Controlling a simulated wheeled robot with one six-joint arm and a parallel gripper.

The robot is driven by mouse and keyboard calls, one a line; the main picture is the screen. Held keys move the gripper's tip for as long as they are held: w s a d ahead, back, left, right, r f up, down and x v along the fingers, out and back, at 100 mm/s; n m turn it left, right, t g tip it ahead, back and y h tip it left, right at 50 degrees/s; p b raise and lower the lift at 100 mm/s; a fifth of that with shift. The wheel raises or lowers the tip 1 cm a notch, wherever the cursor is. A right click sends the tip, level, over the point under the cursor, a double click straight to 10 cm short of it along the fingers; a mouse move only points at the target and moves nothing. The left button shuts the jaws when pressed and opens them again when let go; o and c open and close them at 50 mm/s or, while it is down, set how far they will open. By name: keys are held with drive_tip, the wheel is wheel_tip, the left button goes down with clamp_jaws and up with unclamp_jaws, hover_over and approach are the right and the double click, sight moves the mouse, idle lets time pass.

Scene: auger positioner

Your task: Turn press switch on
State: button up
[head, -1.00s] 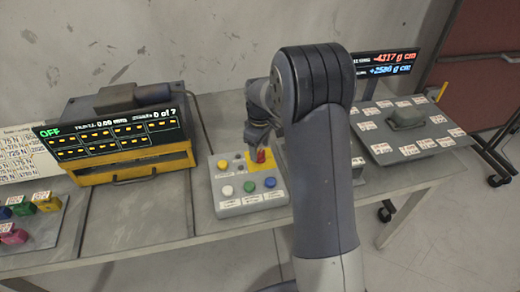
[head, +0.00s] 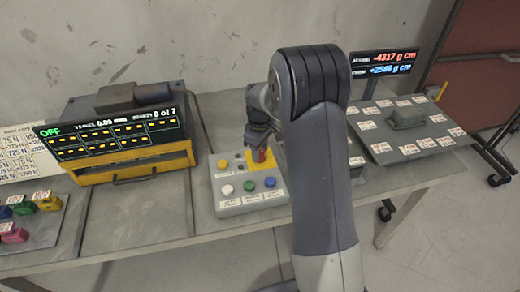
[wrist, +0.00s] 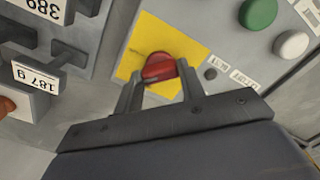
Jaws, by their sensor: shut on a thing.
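The press switch is a red knob (wrist: 159,67) on a yellow plate (wrist: 185,46) in the wrist view. In the head view the red knob (head: 262,156) shows small on the grey control box (head: 222,205), partly covered by my gripper. My gripper (wrist: 160,82) has its two fingers on either side of the red knob and is shut on it. The display (head: 112,131) on the yellow-fronted machine reads OFF in green, with 0.00 mm beside it.
The control box also carries a white button (head: 227,190), a green button (head: 249,186) and a blue button (head: 270,182). A tilted labelled panel (head: 410,150) stands to the right. Coloured blocks (head: 22,208) lie at the left. The bench's front middle is clear.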

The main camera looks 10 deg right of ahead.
drive_tip(key=shift+m, duration=0.3)
drive_tip(key=m, duration=0.4)
drive_tip(key=shift+m+b, duration=0.4)
drive_tip(key=shift+m, duration=1.8)
drive_tip(key=o, duration=1)
wheel_tip(320, 180, up, 11)
drive_tip(key=shift+f, duration=0.1)
